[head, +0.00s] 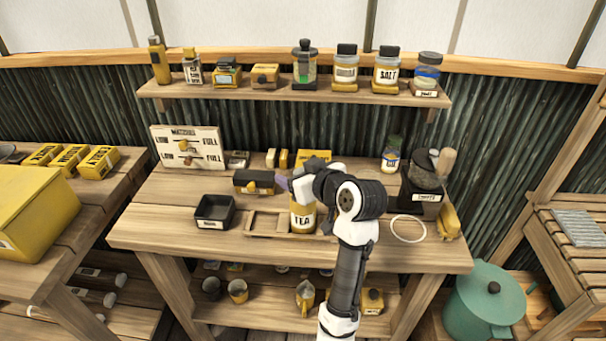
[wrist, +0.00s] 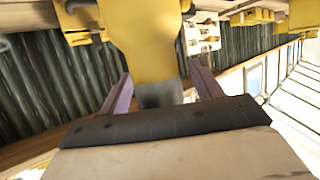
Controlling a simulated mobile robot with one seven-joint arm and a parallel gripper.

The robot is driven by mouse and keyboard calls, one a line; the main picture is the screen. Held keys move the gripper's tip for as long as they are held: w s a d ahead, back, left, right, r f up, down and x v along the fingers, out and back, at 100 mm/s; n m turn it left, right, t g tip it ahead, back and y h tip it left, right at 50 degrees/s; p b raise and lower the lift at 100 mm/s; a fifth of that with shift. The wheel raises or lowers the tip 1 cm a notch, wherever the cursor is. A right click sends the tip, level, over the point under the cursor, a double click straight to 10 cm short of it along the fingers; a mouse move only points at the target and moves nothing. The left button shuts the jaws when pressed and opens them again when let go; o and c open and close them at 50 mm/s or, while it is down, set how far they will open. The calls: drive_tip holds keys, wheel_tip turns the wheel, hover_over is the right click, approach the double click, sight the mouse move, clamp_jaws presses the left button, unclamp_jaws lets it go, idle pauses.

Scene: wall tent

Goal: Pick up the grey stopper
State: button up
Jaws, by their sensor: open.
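The grey stopper (wrist: 160,94) shows in the wrist view at the end of a yellow jar (wrist: 145,42), between the two purple fingers of my gripper. The fingers stand apart on either side of it, with a visible gap on each side. In the head view the yellow jar labelled TEA (head: 302,218) stands upright on the workbench. My gripper (head: 284,184) is open, at the level of the jar's top. The gripper and wrist hide the jar's top in the head view.
A black tray (head: 213,211), a yellow-and-black box (head: 253,182) and a pale ring (head: 408,229) lie on the workbench (head: 140,226). A black grinder (head: 422,185) stands at right. The shelf (head: 215,92) above holds several jars.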

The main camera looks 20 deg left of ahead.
drive_tip(key=c, duration=1.1)
drive_tip(key=shift+r, duration=0.1)
